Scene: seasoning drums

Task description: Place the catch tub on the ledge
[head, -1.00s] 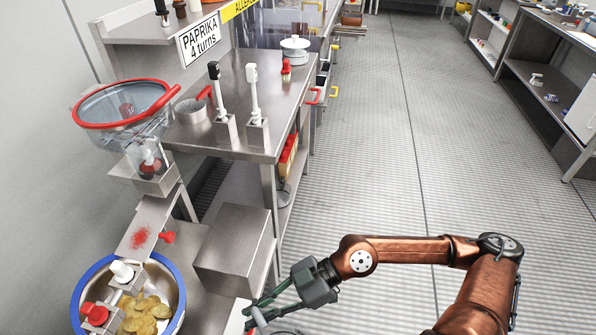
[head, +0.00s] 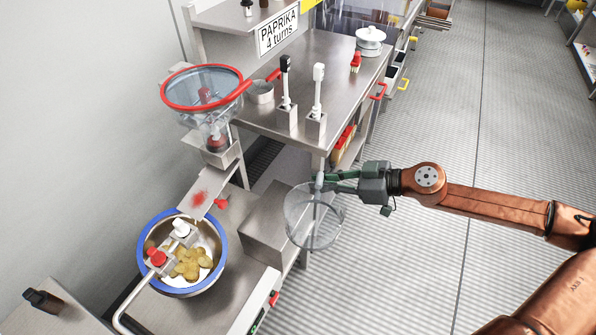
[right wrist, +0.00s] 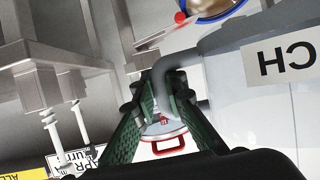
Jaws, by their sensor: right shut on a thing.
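The catch tub (head: 314,228) is a clear round tub with a grey handle. My right gripper (head: 327,182) is shut on its handle and holds it in the air, over the right side of the steel block in the head view. In the right wrist view the green fingers (right wrist: 163,100) close around the grey handle, and the tub (right wrist: 230,95) shows at the right with part of a label reading "CH". A steel block (head: 272,222) with a flat top stands beside the bowl; I cannot tell if it is the ledge. My left gripper is not in view.
A blue-rimmed bowl (head: 149,225) with yellow chips stands left of the block. Above it are a steel chute (head: 197,195) and a red-rimmed clear hopper (head: 195,108). The steel table (head: 330,95) holds two dispensers. Open floor (head: 430,260) lies to the right.

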